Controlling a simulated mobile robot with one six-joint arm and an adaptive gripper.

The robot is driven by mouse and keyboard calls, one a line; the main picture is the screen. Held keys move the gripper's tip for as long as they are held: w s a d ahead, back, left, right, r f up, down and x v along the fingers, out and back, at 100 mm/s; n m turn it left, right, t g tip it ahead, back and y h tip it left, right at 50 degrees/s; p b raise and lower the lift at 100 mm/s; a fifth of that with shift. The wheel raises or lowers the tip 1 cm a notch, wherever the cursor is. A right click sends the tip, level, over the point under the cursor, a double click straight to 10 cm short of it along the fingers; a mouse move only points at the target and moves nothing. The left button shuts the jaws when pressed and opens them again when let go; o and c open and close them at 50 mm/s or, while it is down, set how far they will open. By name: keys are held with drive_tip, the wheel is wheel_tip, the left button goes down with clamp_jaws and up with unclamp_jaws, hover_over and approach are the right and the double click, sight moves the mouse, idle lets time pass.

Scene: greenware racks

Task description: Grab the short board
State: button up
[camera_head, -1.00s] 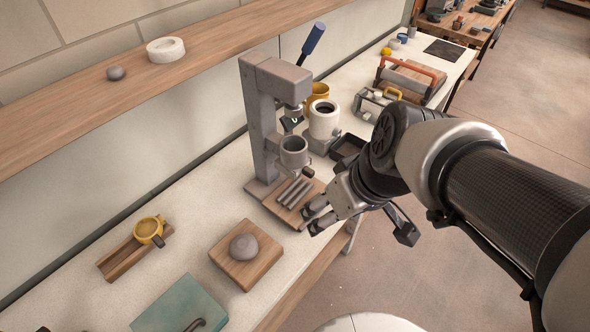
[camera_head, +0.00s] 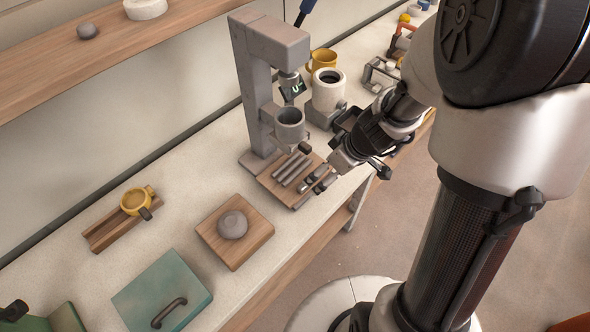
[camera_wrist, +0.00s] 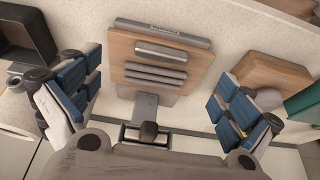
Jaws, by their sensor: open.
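My gripper (camera_head: 317,183) is open and empty, close to the right edge of the wooden board (camera_head: 262,182) at the foot of the grey press. In the wrist view my spread fingers (camera_wrist: 163,95) stand either side of this board (camera_wrist: 122,50), which bears several grey bars. Two other boards could be called short: a square one (camera_head: 236,256) under a grey lump (camera_head: 233,225), and a narrow one (camera_head: 108,236) under a yellow cup (camera_head: 135,201). The square board (camera_wrist: 275,71) is beyond the right finger in the wrist view. I cannot tell which is meant.
The grey press (camera_head: 252,100) stands behind the bars, its cup (camera_head: 290,126) overhanging them. A white pot (camera_head: 328,92) and yellow mug (camera_head: 322,60) are behind it. A green slab with a handle (camera_head: 150,290) lies in front. Bare white counter (camera_head: 185,195) lies between the boards.

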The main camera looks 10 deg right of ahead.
sight(313, 186)
drive_tip(key=b+x, duration=0.1)
drive_tip(key=x, duration=0.2)
drive_tip(key=b+x, duration=0.1)
drive_tip(key=x, duration=0.4)
drive_tip(key=shift+w+a+f+b, duration=0.25)
drive_tip(key=shift+a+b, duration=0.15)
drive_tip(key=shift+a, duration=0.1)
drive_tip(key=shift+c, duration=0.2)
drive_tip(key=c, duration=1.3)
drive_tip(key=shift+o, duration=0.2)
drive_tip(key=shift+r, duration=0.15)
